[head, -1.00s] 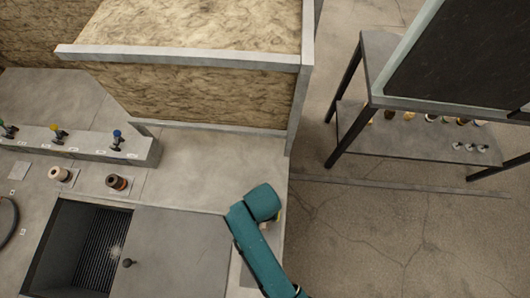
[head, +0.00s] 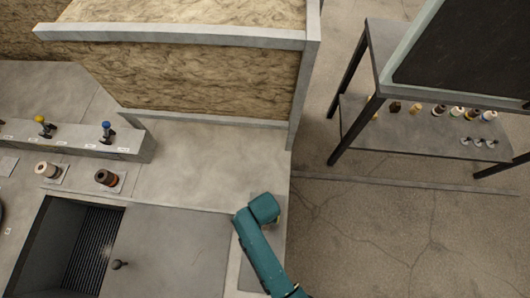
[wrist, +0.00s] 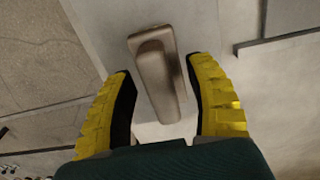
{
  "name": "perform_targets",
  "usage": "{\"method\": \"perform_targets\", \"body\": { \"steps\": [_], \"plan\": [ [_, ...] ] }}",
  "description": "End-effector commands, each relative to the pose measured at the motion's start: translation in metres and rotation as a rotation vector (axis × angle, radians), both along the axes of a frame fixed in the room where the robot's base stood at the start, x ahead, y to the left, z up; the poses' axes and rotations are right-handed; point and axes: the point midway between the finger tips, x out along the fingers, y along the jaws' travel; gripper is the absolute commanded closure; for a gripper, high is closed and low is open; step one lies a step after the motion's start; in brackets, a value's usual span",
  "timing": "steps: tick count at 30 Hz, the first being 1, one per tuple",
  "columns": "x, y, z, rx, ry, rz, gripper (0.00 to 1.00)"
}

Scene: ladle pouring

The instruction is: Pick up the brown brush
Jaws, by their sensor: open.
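The brown brush (wrist: 153,67), a taupe block with a raised grip along it, lies on a light grey surface in the wrist view. My gripper (wrist: 160,68) has its two yellow, dark-lined fingers spread, one on each side of the brush. Gaps show between the fingers and the brush. I cannot tell how far above the surface the fingertips are. In the head view my teal arm is over the right edge of the grey bench (head: 205,165) and hides the gripper and the brush.
A grate opening (head: 92,250) and a flat knobbed cover (head: 165,250) lie left of my arm.

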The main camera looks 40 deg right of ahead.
Motion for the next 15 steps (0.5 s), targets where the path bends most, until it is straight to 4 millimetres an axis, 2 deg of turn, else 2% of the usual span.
{"method": "perform_targets", "body": {
  "steps": [4, 12, 15],
  "plan": [
    [0.0005, 0.0001, 0.0019, 0.000, -0.001, 0.000, 0.46],
    [0.0003, 0.0002, 0.0020, 0.000, 0.000, 0.000, 0.98],
    [0.0001, 0.0001, 0.0018, 0.000, 0.000, 0.000, 1.00]
  ]
}}
